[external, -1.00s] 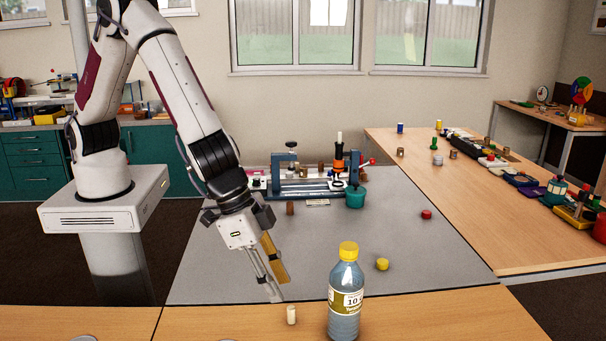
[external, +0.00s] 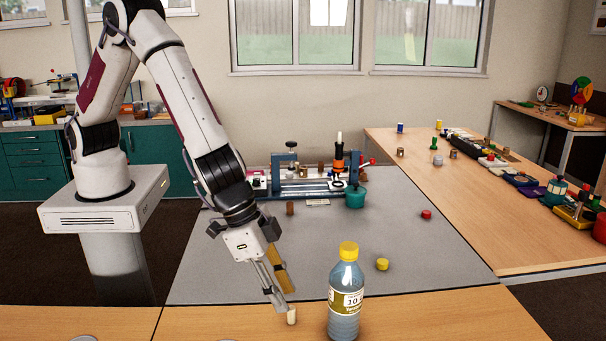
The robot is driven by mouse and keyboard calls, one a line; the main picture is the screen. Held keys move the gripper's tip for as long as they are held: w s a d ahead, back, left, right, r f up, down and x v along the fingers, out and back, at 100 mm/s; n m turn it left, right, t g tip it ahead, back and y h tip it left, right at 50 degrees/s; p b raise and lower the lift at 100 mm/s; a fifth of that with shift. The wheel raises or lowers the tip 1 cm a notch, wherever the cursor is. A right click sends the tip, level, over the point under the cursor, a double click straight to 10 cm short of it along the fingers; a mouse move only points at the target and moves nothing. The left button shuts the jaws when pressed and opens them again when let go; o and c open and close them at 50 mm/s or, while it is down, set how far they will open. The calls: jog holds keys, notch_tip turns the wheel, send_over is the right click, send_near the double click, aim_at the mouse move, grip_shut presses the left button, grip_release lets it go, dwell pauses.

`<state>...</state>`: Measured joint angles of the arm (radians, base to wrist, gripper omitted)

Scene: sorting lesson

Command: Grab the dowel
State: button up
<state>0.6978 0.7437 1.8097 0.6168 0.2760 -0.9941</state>
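A small cream cylinder (external: 292,316), which looks like the dowel, stands upright on the wooden strip at the front, left of the bottle. My gripper (external: 284,298) reaches down from the upper left, and its fingertips are at the cylinder's top left in the picture. The two fingers look spread, one silver and one golden-brown, with nothing visible held between them. The fingertips overlap the cylinder's upper edge in this view, so I cannot tell whether they touch it.
A bottle (external: 345,300) with a yellow cap stands close right of the cylinder. A yellow cap-like piece (external: 382,264), a red one (external: 426,214) and a brown cylinder (external: 290,208) are on the grey mat (external: 220,280). A blue-framed fixture (external: 305,185) stands at the back.

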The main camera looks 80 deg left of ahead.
aim_at(291, 307)
jog(key=shift+f, duration=0.1)
jog(key=shift+x, duration=2.5)
jog(key=shift+a, duration=0.1)
jog(key=c, duration=0.8)
